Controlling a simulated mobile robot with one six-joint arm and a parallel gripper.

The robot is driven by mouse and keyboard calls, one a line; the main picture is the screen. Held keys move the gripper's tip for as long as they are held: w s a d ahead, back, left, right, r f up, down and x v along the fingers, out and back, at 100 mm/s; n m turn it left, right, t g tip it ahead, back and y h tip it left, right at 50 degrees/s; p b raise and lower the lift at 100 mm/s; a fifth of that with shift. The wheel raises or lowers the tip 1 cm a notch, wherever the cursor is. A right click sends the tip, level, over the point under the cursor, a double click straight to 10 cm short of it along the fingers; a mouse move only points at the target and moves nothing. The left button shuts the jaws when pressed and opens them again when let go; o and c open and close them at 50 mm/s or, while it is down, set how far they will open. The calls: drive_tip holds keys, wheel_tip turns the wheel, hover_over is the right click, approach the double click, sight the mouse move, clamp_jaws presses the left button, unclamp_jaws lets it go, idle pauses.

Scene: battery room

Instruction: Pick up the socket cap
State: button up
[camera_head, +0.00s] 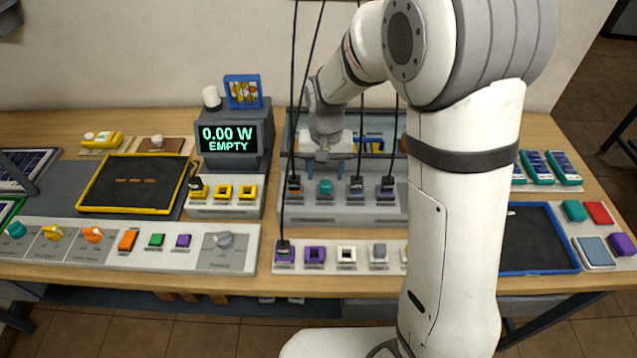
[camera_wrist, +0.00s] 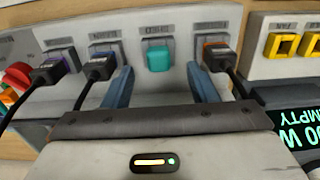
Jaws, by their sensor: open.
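The teal socket cap (camera_head: 325,187) sits on one socket of the grey sloped panel in the head view, in a row with black-cabled plugs. In the wrist view the teal cap (camera_wrist: 159,57) is at the upper middle, fully visible. My gripper (camera_head: 325,171) is over the panel, pointing down and just behind the cap. In the wrist view the open blue-grey fingers of my gripper (camera_wrist: 160,74) lie one to each side of the cap, with gaps between. Nothing is held. I cannot tell how far the fingertips are from the panel.
Cabled plugs flank the cap: an orange-marked one (camera_wrist: 216,57) on one side and a blue one (camera_wrist: 101,66) on the other. Black cables hang close to my arm. A display reading EMPTY (camera_head: 229,137) stands left. A front socket strip (camera_head: 330,268) lies nearer.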

sight(326, 182)
wheel_tip(326, 182, down, 4)
drive_tip(key=shift+w+d+f+p, duration=0.1)
drive_tip(key=shift+p, duration=0.4)
drive_tip(key=shift+c, duration=0.3)
drive_tip(key=c, duration=1)
